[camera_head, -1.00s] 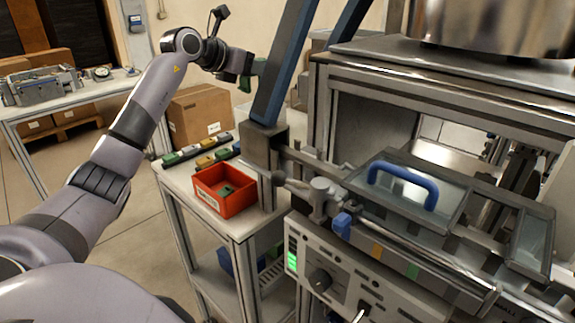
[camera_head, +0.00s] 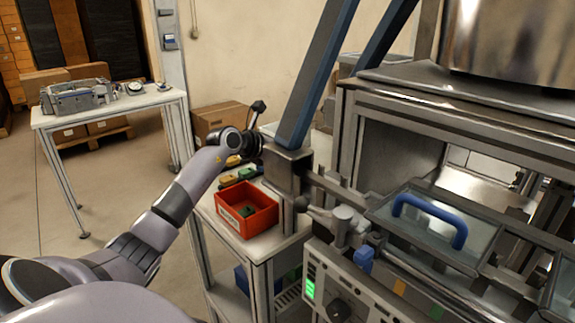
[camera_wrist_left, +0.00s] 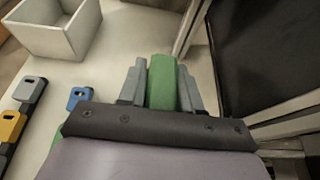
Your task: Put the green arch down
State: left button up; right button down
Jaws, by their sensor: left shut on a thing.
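The green arch (camera_wrist_left: 160,82) is between the fingers of my left gripper (camera_wrist_left: 161,76) in the left wrist view. The gripper is shut on it, with a grey finger on each side. Below the arch lies a pale tabletop (camera_wrist_left: 112,48); I cannot tell whether the arch touches it. In the head view my left wrist reaches behind the blue and grey post, which hides the gripper and the arch. My right gripper is in neither view.
A blue piece (camera_wrist_left: 79,97), a grey piece (camera_wrist_left: 30,90) and a yellow piece (camera_wrist_left: 12,126) lie left of the gripper. A pale open box (camera_wrist_left: 62,39) stands beyond. A red bin (camera_head: 268,222) stands near the post (camera_head: 287,170). A dark panel (camera_wrist_left: 270,60) is at the right.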

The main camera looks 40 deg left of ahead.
pick_arm(q)
jog(key=shift+f, duration=2.35)
jog(key=shift+f+b, duration=0.4)
jog(key=shift+f, duration=0.2)
jog(key=o, duration=1.1)
jog(key=shift+c, duration=0.2)
jog(key=shift+r, duration=0.1)
